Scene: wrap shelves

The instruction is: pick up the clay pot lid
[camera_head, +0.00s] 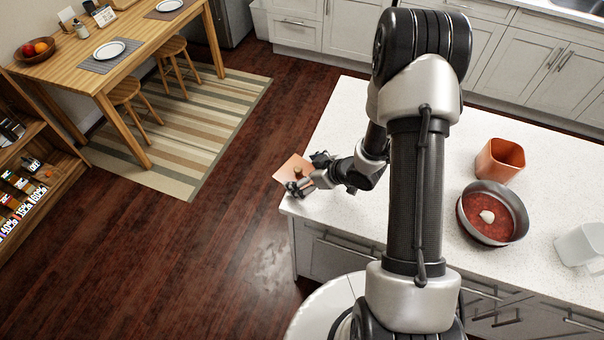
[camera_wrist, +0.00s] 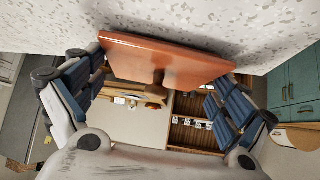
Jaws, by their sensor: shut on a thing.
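The clay pot lid (camera_head: 288,167) is a flat orange-brown square at the left corner of the white counter. In the wrist view the lid (camera_wrist: 165,55) is a tilted slab spanning the space between my two fingers, with a small knob on its near face. My gripper (camera_head: 306,176) is shut on the lid, with a finger at each side in the wrist view (camera_wrist: 166,75). Part of the lid is hidden behind the fingers in the head view. I cannot tell whether it touches the counter. An orange clay pot (camera_head: 487,165) stands open on the counter to the right.
A pan (camera_head: 515,197) with red contents and a white lump stands near the pot. A white container (camera_head: 572,248) is at the counter's right. The counter (camera_head: 330,130) is clear around my gripper. A wooden table (camera_head: 140,62) and stools stand beyond the counter's left edge.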

